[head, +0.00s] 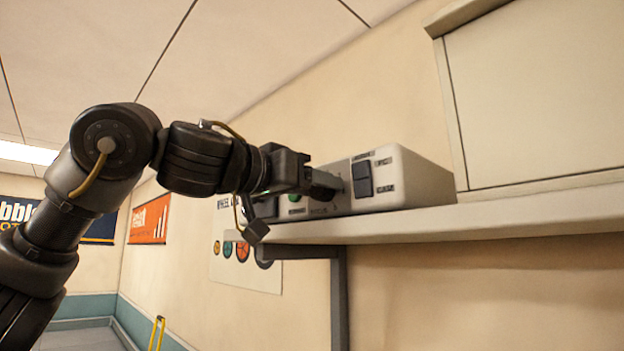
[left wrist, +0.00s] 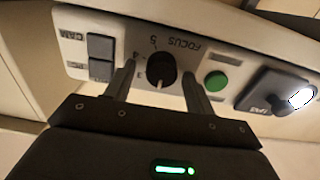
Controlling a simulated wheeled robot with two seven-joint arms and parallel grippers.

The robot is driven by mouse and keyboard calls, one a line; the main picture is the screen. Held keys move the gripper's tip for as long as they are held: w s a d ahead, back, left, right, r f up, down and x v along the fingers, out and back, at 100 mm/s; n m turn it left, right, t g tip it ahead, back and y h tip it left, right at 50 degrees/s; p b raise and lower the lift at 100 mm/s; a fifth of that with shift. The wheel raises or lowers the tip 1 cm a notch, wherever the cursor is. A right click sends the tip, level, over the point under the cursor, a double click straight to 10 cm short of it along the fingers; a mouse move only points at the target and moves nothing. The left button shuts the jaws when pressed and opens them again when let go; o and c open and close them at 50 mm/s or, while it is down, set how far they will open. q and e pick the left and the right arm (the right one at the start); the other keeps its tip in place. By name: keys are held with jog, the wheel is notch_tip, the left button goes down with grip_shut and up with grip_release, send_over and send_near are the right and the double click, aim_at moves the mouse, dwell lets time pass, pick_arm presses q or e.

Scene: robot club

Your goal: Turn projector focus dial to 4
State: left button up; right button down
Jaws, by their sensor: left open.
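The projector (head: 415,178) is a pale box on a wall shelf. Its front panel (left wrist: 225,55) fills the top of the left wrist view, upside down. The black round focus dial (left wrist: 161,70) sits on it beside the word FOCUS, with small numbers around it. A pale mark on the dial points toward the bottom of that view. My left gripper (left wrist: 160,77) is open, one finger on each side of the dial; I cannot tell whether they touch it. In the head view my left gripper (head: 327,184) reaches the panel and hides the dial. My right gripper is not in view.
A green button (left wrist: 216,81) and the projector's lens (left wrist: 300,97) are on one side of the dial; a dark rocker switch (left wrist: 101,58) is on the other. The shelf (head: 480,216) runs under the projector. A pale cabinet (head: 540,95) stands at the right.

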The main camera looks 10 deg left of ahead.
pick_arm(q)
jog(key=shift+w+f, duration=0.1)
jog(key=shift+w, duration=0.1)
jog(key=shift+c, duration=0.3)
jog(key=shift+s, duration=0.1)
jog(key=c, duration=0.9)
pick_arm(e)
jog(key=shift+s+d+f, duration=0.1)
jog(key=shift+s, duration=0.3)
